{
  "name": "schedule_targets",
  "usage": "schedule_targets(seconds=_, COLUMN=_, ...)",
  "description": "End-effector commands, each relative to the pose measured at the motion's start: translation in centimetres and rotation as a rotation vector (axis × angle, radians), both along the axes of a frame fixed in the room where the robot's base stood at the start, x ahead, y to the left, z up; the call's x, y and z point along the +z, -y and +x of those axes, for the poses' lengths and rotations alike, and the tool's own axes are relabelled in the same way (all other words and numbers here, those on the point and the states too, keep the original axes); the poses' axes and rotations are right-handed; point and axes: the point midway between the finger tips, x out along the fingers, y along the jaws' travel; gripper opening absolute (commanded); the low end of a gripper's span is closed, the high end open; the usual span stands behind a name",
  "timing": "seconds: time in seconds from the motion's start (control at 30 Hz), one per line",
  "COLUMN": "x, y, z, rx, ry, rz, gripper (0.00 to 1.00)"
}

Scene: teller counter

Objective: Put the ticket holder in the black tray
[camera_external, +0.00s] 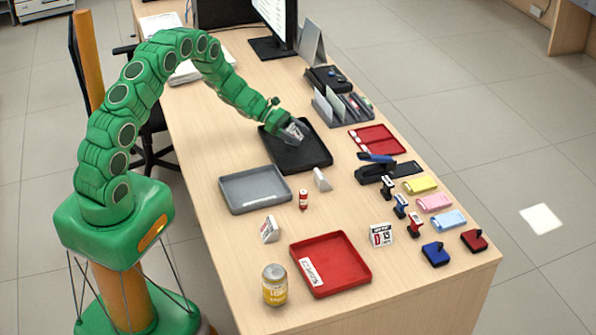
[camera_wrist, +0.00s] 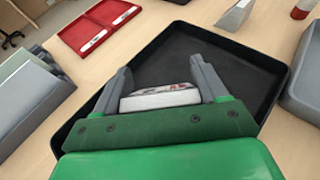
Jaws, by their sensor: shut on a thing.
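The black tray (camera_external: 313,158) lies on the counter, behind and right of the grey tray. My gripper (camera_external: 294,133) is over it, fingers pointing down into its area. In the wrist view my gripper (camera_wrist: 158,78) is shut on a small white block with red and dark print (camera_wrist: 160,99), which looks like the ticket holder. The block is between the two grey fingers, with the black tray (camera_wrist: 238,68) behind and around it. Whether the block touches the tray floor I cannot tell. Its lower part is hidden by my gripper.
A grey tray (camera_external: 239,203), a small red bottle (camera_external: 303,200) and a white wedge (camera_external: 321,180) stand close in front. A red tray (camera_external: 377,141) and a grey file rack (camera_external: 335,112) are to the right. Another red tray (camera_external: 345,250) and a jar (camera_external: 274,285) are nearer.

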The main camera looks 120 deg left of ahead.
Motion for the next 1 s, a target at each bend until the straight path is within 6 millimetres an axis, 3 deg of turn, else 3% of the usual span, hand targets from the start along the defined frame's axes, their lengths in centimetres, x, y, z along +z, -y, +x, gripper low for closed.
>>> schedule_targets(seconds=0.23, x=-2.8, y=0.1, z=0.0, rx=0.000, ry=0.000, rz=-0.003, gripper=0.41)
schedule_targets(seconds=0.67, x=-3.2, y=0.1, z=0.0, rx=-0.001, ry=0.000, rz=-0.001, gripper=0.41)
schedule_targets(seconds=0.7, x=-3.2, y=0.1, z=0.0, rx=0.000, ry=0.000, rz=-0.001, gripper=0.75)
schedule_targets(seconds=0.87, x=-3.2, y=0.1, z=-0.1, rx=-0.001, ry=0.000, rz=-0.001, gripper=0.97)
schedule_targets(seconds=1.0, x=-3.2, y=0.1, z=-0.1, rx=0.000, ry=0.000, rz=-0.001, gripper=0.97)
